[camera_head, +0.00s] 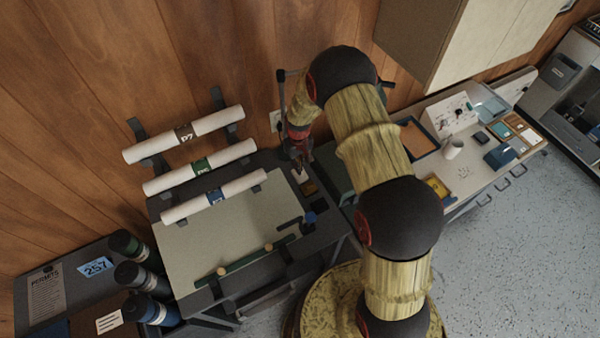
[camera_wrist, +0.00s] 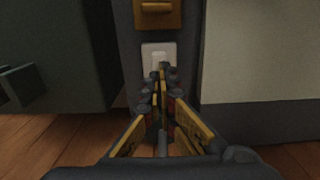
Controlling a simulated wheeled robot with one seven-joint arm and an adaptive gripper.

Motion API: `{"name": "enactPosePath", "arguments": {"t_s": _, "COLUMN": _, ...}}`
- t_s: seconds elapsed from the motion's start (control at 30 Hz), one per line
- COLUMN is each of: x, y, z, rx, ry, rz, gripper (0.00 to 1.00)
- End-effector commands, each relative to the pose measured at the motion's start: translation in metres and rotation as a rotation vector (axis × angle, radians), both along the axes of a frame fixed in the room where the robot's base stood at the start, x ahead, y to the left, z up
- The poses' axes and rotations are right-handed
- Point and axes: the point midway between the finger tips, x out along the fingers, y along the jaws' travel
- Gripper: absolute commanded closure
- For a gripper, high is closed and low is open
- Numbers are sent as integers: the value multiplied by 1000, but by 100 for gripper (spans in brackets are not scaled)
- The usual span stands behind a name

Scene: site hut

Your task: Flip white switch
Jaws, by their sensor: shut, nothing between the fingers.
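The white switch (camera_wrist: 158,57) is a pale plate with a raised rocker in the middle of the wrist view. It is set on a dark strip, and my fingertips cover its lower part. In the head view the switch (camera_head: 299,176) is a small white patch on the dark board, just below my gripper. My gripper (camera_wrist: 160,72) is shut and empty, with its fingertips at the lower edge of the rocker; whether they touch it I cannot tell. In the head view my gripper (camera_head: 299,164) points down at it. Which way the rocker is tipped is unclear.
A brown-orange box (camera_wrist: 158,14) sits just beyond the switch; it also shows in the head view (camera_head: 309,187). A pale drawing board (camera_head: 215,235) lies to the left, with paper rolls (camera_head: 200,165) on wall brackets. A dark green box (camera_head: 333,170) stands close on the right.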

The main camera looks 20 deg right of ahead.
Motion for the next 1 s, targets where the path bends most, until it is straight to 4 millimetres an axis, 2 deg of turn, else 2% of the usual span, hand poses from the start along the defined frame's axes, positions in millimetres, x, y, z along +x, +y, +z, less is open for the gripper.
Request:
{"name": "enactPosePath", "arguments": {"t_s": 0.27, "x": -1, "y": 0, "z": 4, "rx": 0, "ry": 1, "rz": 0, "gripper": 100}}
{"name": "enactPosePath", "arguments": {"t_s": 1.0, "x": 0, "y": 0, "z": 59, "rx": 0, "ry": 0, "rz": 0, "gripper": 100}}
